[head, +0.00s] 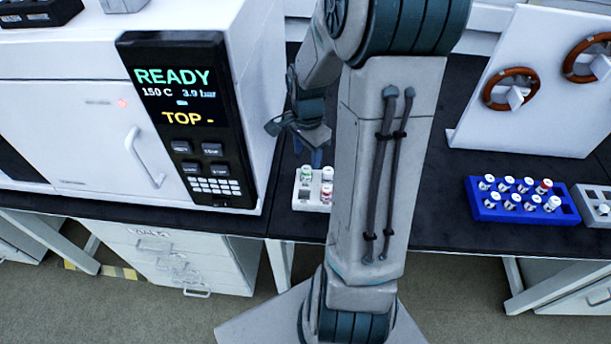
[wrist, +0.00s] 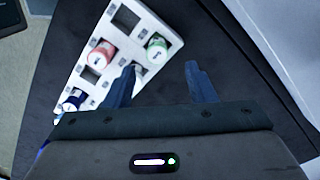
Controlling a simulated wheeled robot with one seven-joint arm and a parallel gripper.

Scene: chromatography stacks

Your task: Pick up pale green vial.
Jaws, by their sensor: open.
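The pale green vial (wrist: 156,50) stands in a slot of a white rack (wrist: 75,61), at the rack's right end in the wrist view. It also shows in the head view (head: 306,173) at the back left of the white rack (head: 305,205), partly behind my arm. My gripper (wrist: 160,78) is open, with its two blue fingers apart and nothing between them. The vial is beyond the fingertips, nearer the left finger.
A red vial (wrist: 103,54) and a blue vial (wrist: 72,101) share the rack. A white instrument (head: 262,90) reading READY stands close left of it. A blue rack (head: 520,200) of several vials and a white panel (head: 545,75) stand to the right on the dark bench.

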